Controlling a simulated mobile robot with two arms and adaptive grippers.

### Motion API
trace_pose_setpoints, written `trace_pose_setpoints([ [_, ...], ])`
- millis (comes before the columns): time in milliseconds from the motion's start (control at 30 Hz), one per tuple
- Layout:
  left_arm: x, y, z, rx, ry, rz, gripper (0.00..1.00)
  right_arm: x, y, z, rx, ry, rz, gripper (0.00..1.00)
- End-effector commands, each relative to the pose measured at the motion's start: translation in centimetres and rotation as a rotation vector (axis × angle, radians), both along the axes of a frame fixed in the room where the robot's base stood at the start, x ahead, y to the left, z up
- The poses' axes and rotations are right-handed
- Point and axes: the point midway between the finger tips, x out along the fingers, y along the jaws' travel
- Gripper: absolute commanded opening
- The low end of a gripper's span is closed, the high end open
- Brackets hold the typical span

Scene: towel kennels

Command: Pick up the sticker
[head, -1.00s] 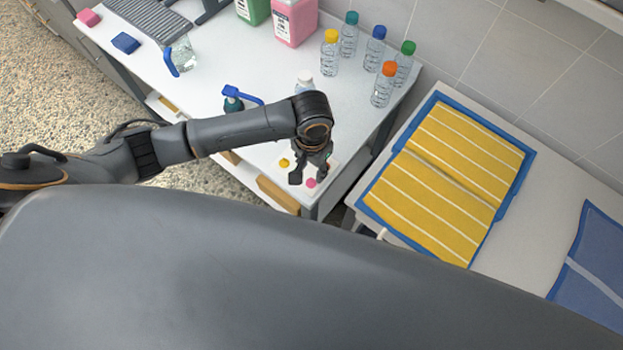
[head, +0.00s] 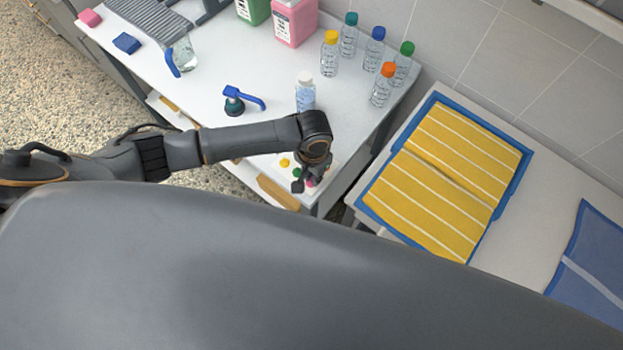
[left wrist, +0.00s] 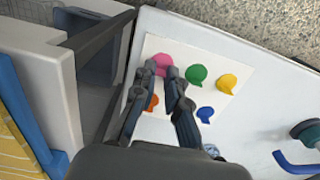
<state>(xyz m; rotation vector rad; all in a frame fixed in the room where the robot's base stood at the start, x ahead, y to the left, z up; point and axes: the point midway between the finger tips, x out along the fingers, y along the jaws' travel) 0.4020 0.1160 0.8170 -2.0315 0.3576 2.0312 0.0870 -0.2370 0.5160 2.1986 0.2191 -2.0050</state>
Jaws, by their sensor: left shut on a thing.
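A white sheet (left wrist: 180,50) lies near the table's corner with several speech-bubble stickers. In the left wrist view these are a pink sticker (left wrist: 163,62), a green one (left wrist: 197,75), a yellow one (left wrist: 227,83), a blue one (left wrist: 205,114) and an orange one (left wrist: 152,103). My left gripper (left wrist: 162,72) is shut on the pink sticker at the sheet's edge; whether the sticker is lifted clear I cannot tell. In the head view my left gripper (head: 304,186) is over the sheet and partly hides it. My right gripper is not in view.
Several capped bottles stand at the table's back right. A yellow striped towel (head: 450,180) lies on the surface to the right.

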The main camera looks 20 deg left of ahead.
Motion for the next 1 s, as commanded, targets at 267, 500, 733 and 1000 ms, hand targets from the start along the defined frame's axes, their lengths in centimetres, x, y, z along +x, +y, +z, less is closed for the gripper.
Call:
trace_pose_setpoints([
  [267,0.0,0.0,0.0,0.0,0.0,0.0,0.05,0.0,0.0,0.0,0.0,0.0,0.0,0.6],
  [500,0.1,0.0,1.4,-0.001,-0.001,0.0,0.05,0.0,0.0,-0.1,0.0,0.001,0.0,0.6],
  [733,-1.9,-0.1,5.3,-0.003,-0.001,-0.003,0.05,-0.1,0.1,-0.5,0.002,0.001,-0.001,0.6],
  [1000,-7.7,-0.5,10.0,-0.004,0.001,-0.004,0.05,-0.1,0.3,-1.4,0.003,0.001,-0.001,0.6],
])
